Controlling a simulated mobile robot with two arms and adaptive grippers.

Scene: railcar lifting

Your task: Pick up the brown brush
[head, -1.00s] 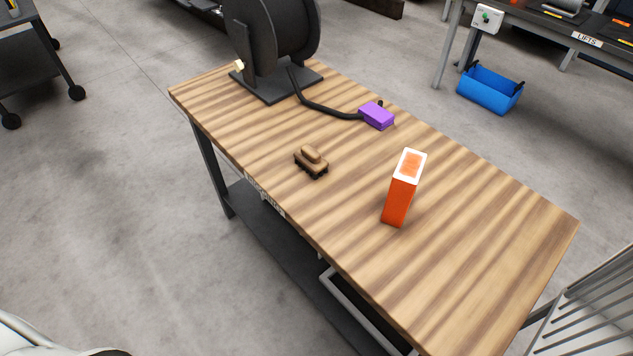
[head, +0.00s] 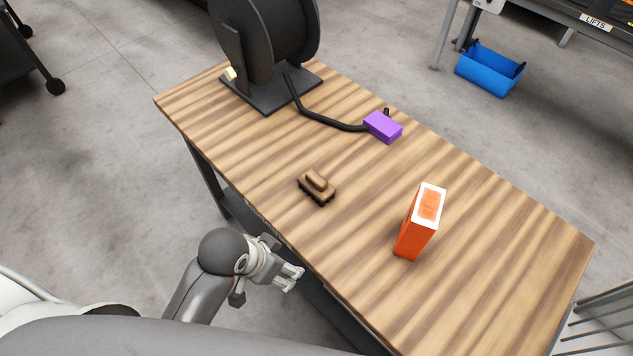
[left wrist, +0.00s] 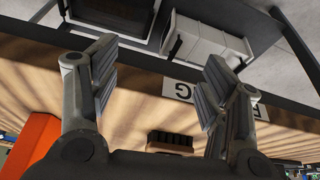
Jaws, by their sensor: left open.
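The brown brush (head: 317,187) lies on the wooden table, bristles down, near its front edge in the head view. It also shows in the left wrist view (left wrist: 170,140), at the lower middle between the fingers and partly cut off by my gripper's body. My left gripper (head: 291,277) is open and empty, just off the front edge of the table and apart from the brush. Its two fingers (left wrist: 160,85) stand wide apart in the left wrist view. My right gripper is in neither view.
The wooden table (head: 480,270) carries an orange box (head: 417,232) right of the brush, a purple block (head: 383,127) behind it and a black reel (head: 265,40) with a hose at the back left. A blue bin (head: 489,70) stands on the floor beyond. The tabletop around the brush is clear.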

